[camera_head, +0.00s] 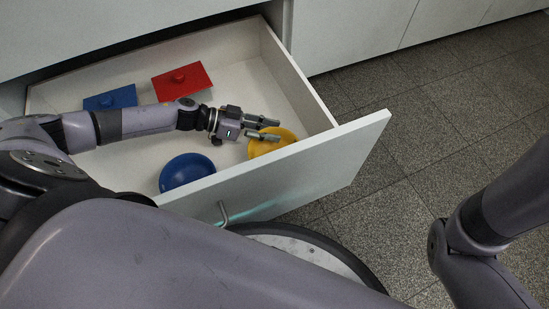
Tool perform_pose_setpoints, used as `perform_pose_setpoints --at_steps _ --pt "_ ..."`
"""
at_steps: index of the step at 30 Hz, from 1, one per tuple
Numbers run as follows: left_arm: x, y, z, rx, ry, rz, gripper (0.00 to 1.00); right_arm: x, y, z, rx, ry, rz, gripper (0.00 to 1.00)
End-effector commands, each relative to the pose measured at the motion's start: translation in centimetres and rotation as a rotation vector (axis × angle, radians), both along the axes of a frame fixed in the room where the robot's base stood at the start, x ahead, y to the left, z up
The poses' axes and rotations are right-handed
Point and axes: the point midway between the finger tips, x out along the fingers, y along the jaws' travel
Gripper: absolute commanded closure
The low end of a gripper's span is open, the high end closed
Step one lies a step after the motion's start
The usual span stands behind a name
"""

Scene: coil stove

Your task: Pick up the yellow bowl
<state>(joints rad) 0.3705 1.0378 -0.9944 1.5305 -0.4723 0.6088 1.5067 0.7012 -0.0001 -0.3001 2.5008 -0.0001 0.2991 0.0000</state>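The yellow bowl (285,136) sits in the open drawer (358,130), near its front right corner. The drawer front hides part of the bowl's lower side. My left gripper (272,129) reaches in from the left, with its fingers apart over the bowl's left part. The fingers hide some of the bowl. I cannot tell whether they touch its rim. My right arm shows at the right edge, but its gripper is out of view.
A blue bowl (186,174) sits in the drawer to the left, near the front. White cabinet fronts (345,30) stand behind. Tiled floor (440,120) is clear at right.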

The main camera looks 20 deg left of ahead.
Motion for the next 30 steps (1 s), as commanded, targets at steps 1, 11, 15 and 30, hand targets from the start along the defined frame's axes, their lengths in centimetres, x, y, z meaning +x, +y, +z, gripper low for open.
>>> perform_pose_setpoints --at_steps 1,11,15,30 --pt "0.12 -0.17 -0.10 0.000 -0.001 0.001 0.70 0.00 0.00 -0.22 0.000 0.000 0.000 0.60" --pt "0.14 -0.20 0.01 0.000 0.001 0.001 0.78 -0.01 0.01 -0.09 0.000 -0.001 0.000 0.60" --pt "0.13 -0.19 0.01 0.000 0.001 0.001 0.87 -0.03 0.02 -0.10 -0.001 -0.001 0.000 0.60" --pt "0.13 -0.18 0.00 0.000 0.001 0.001 1.00 -0.01 0.02 -0.10 -0.001 -0.001 0.000 0.60"
